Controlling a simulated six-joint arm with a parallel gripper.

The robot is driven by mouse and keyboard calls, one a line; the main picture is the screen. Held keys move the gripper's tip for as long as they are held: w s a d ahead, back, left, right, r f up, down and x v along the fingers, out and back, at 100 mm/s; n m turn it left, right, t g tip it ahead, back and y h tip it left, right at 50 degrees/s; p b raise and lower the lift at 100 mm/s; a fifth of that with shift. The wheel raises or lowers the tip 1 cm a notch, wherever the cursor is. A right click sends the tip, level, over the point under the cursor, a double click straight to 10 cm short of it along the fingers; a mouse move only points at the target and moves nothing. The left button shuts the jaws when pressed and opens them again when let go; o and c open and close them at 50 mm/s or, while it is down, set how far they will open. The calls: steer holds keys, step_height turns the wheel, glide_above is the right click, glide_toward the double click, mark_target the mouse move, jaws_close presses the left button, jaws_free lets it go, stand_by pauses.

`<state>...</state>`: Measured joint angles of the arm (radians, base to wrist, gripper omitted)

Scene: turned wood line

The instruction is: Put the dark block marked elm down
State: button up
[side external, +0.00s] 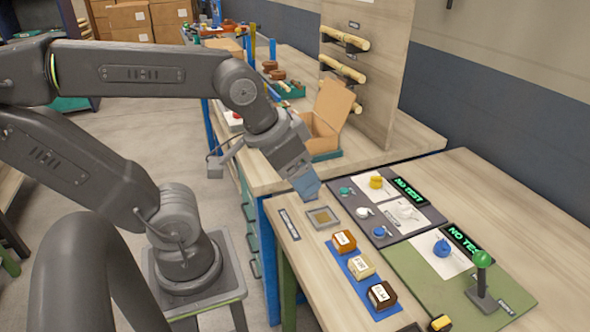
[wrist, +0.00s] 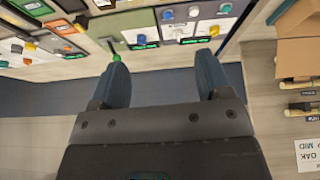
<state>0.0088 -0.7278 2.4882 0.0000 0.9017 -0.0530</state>
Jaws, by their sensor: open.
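A dark brown block (side external: 381,296) with a white label sits at the near end of a blue strip (side external: 388,313) on the workbench in the side view. Its label is too small to read with certainty. An orange-brown block (side external: 343,241) and a pale block (side external: 361,267) sit on the same strip, also labelled. My gripper (side external: 307,190) hangs above the bench's far left corner, near a small grey square tray (side external: 323,217), apart from the blocks. In the wrist view, its fingers (wrist: 162,58) are spread wide with nothing between them.
A grey panel (side external: 408,220) and a green panel (side external: 420,275) with displays lie right of the blocks. A green-knobbed lever (side external: 482,280) stands upright on the green one. Bare bench lies at far right.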

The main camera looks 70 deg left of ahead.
steer(key=shift+s+a+m, duration=0.1)
steer(key=shift+s+m, duration=0.1)
steer(key=shift+m, duration=0.1)
steer(key=m+g, duration=0.5)
steer(key=m, duration=1.3)
glide_above(385, 294)
step_height(385, 294, down, 9)
steer(key=f, duration=0.8)
steer(key=shift+s+a+f, duration=0.2)
steer(key=shift+f, duration=0.15)
steer(key=f, duration=0.5)
steer(key=shift+w+d, duration=0.15)
steer(key=shift+w, duration=0.1)
